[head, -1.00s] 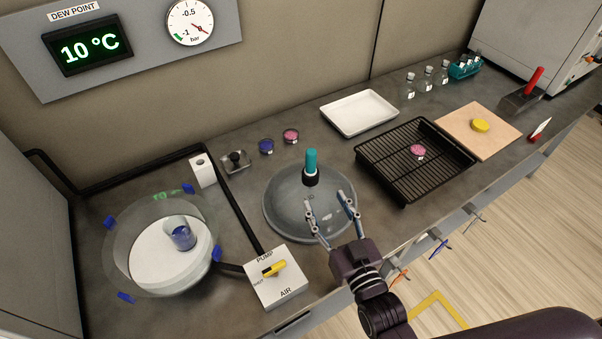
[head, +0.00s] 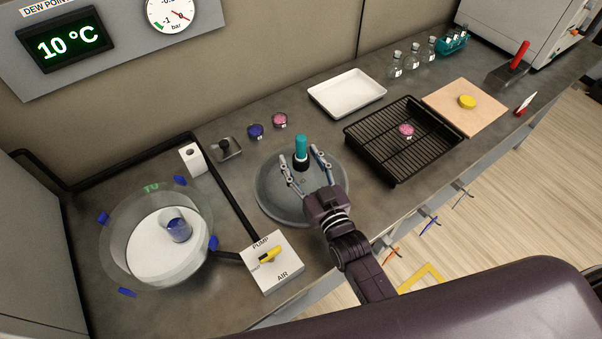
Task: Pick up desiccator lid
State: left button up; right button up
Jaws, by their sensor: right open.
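The desiccator lid (head: 272,190) is a grey, glassy dome lying on the bench in the middle of the head view. A teal knob (head: 301,148) with a black collar stands up from its top. My right gripper (head: 302,156) is open over the lid, with one finger to each side of the knob in the picture. I cannot tell whether the fingers touch the knob. The gripper and wrist hide the lid's near right part. My left gripper is not in view.
The desiccator bowl (head: 120,257) with blue clips stands at the left, a small blue-tinted cup inside. A valve box (head: 284,272) with a yellow handle sits in front of the lid. A black rack (head: 377,152) is close on the right, a white tray (head: 347,94) behind.

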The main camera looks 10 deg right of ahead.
jog(key=shift+c, duration=0.2)
grip_shut()
jog(key=shift+r, duration=0.1)
dwell(0.4)
